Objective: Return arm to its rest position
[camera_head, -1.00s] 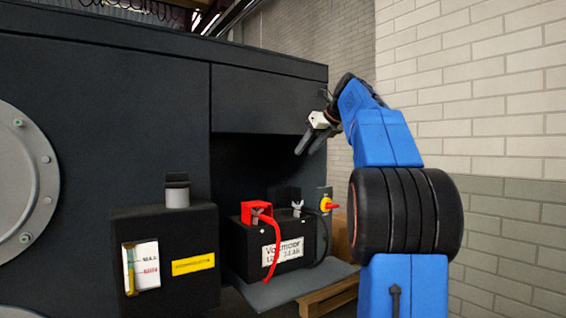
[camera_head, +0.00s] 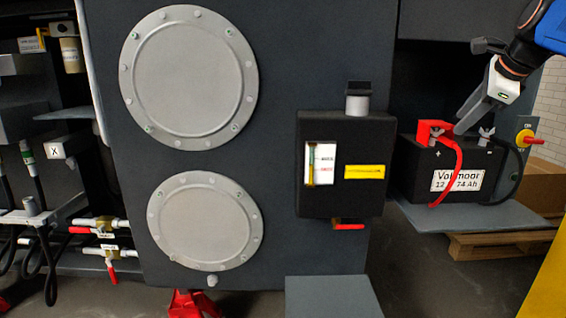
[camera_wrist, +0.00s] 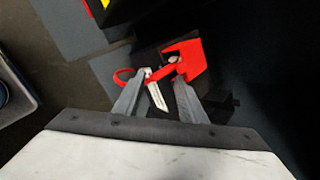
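My gripper (camera_head: 460,130) is at the right of the head view, angled down and left. Its tips overlap the top of the black battery (camera_head: 410,178) between the two terminals; I cannot tell the exact gap in depth. In the wrist view, the two grey fingers (camera_wrist: 162,76) are spread apart. The battery's red terminal cover (camera_wrist: 187,60) and a white label show beyond and between them. Nothing is clearly held. My blue arm (camera_head: 552,28) enters from the upper right corner, with most of it out of frame.
The battery sits on a grey shelf (camera_head: 432,217) inside a dark recess. A red and yellow switch (camera_head: 525,139) is right of it. A black tank with a gauge (camera_head: 340,205) is left. A wooden pallet (camera_head: 495,244) lies below. Valves and hoses are at far left.

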